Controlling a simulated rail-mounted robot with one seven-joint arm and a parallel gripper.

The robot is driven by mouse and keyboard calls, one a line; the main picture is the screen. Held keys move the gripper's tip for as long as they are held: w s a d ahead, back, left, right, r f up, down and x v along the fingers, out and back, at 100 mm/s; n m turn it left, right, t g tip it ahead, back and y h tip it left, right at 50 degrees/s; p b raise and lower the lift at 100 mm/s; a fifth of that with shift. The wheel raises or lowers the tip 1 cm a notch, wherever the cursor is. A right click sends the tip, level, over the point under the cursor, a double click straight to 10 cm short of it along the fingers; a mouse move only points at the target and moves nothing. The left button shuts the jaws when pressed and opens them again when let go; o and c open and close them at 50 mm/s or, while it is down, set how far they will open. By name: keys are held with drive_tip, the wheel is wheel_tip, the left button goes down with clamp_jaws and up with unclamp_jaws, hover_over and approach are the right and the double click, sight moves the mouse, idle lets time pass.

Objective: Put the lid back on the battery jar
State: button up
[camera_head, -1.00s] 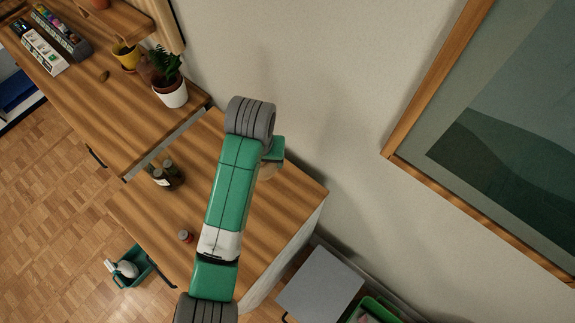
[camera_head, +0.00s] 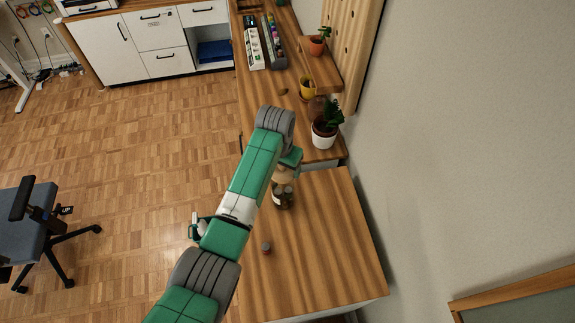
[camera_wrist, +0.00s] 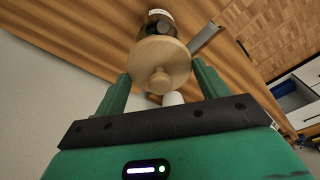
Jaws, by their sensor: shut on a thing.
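My gripper (camera_wrist: 158,78) is shut on the round wooden lid (camera_wrist: 160,56), with one green finger on either side of its rim. I cannot tell whether lid and jar touch. My arm hides part of my gripper (camera_head: 288,162) there.
The desk's right part is clear. The wall is at right.

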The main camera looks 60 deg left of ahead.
wheel_tip(320, 180, down, 5)
drive_tip(key=b, duration=0.4)
drive_tip(key=shift+r, duration=0.15)
drive_tip(key=shift+f+b, duration=0.45)
drive_tip(key=shift+f, duration=0.3)
drive_tip(key=shift+p, duration=0.45)
drive_tip(key=shift+f, duration=0.15)
idle(1.4)
drive_tip(key=o, duration=1.1)
drive_tip(key=shift+c, duration=0.2)
drive_tip(key=shift+o, duration=0.2)
drive_tip(key=shift+p, duration=0.3)
